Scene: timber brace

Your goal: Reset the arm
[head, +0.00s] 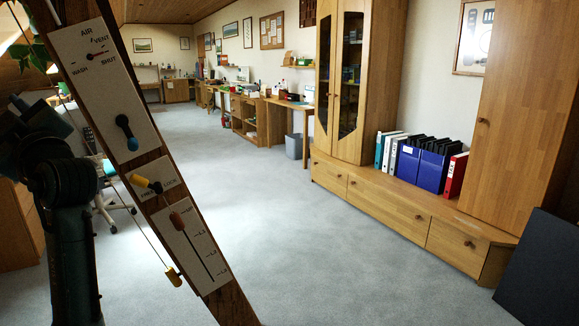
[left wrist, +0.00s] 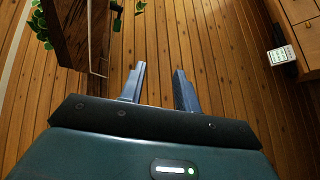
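In the head view my left arm stands at the left edge, upright and dark, beside a slanted timber brace (head: 160,165); I cannot make out its fingertips there. In the left wrist view my left gripper (left wrist: 159,88) is open, its two fingers apart with nothing between them. Planks lie behind it. The brace carries a vent dial (head: 96,56), a blue-and-black lever (head: 127,133), a yellow-and-black knob (head: 146,184) and a red-handled slider (head: 178,221). My right gripper is in neither view.
A green plant (head: 30,50) is at upper left. A wooden cabinet (head: 400,205) with binders lines the right. A dark panel (head: 540,270) stands lower right. The grey carpet (head: 290,240) is clear.

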